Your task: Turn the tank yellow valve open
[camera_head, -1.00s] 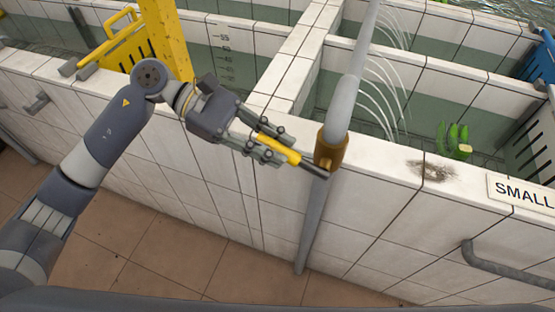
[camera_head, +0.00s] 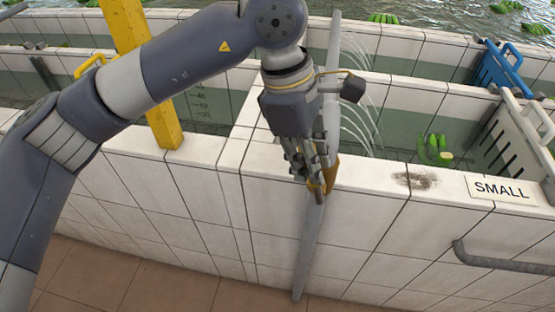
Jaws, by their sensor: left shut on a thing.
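The brass-coloured valve body (camera_head: 331,172) sits on the grey pipe (camera_head: 310,245) at the tank wall's top edge. My left gripper (camera_head: 316,186) reaches down from above, shut on the yellow valve handle, right beside the valve body. The fingers cover most of the handle, so its exact angle is hard to tell. Thin white water jets (camera_head: 358,130) arc from the pipe into the tank behind the wall. My right gripper is not in view.
A white-tiled wall (camera_head: 385,215) runs across, with a SMALL sign (camera_head: 500,189) and a grey rail (camera_head: 490,262) at right. A yellow post (camera_head: 165,125) stands left.

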